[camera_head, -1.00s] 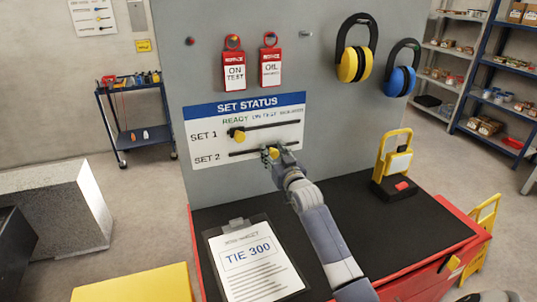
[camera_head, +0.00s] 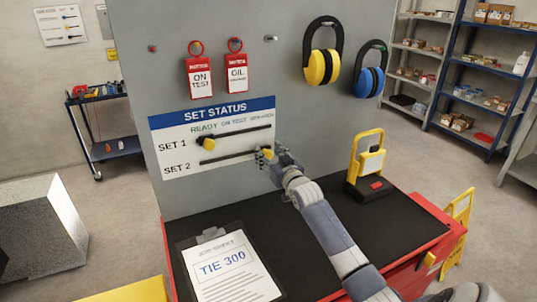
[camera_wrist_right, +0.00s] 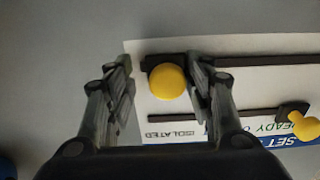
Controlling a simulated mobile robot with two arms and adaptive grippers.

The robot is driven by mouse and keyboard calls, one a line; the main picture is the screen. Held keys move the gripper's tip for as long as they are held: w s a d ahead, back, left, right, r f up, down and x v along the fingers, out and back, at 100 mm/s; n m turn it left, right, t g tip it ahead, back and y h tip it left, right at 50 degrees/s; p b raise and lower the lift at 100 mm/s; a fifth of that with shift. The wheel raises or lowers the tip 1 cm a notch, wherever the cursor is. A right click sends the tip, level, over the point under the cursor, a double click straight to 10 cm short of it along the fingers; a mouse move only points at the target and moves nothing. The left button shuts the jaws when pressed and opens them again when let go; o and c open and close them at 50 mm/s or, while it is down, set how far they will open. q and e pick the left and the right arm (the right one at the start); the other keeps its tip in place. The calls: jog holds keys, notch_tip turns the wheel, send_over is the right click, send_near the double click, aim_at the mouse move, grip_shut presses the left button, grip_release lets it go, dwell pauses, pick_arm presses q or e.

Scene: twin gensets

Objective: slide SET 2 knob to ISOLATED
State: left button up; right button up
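The SET 2 knob (camera_head: 267,154) is yellow and sits at the right end of the lower slot on the SET STATUS board (camera_head: 163,131), under the ISOLATED column. In the wrist view, upside down, the same knob (camera_wrist_right: 167,82) is at the left end of its slot. My right gripper (camera_wrist_right: 160,85) straddles it, fingers apart: a gap shows on the left, and the right finger is against or very close to the knob. In the head view my right gripper (camera_head: 272,156) partly hides the slot's end. My left gripper is not in view.
The SET 1 knob (camera_head: 208,144) sits at the left, READY end of the upper slot. Red tags (camera_head: 198,78) and ear defenders (camera_head: 322,66) hang above. A clipboard (camera_head: 222,267) and a yellow lockout device (camera_head: 368,165) are on the black bench top (camera_head: 300,240).

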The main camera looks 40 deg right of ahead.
jog(key=shift+a, duration=0.1)
jog(key=shift+s+a+f, duration=0.1)
jog(key=shift+s+a, duration=0.05)
jog(key=shift+s, duration=0.3)
jog(key=v, duration=1.1)
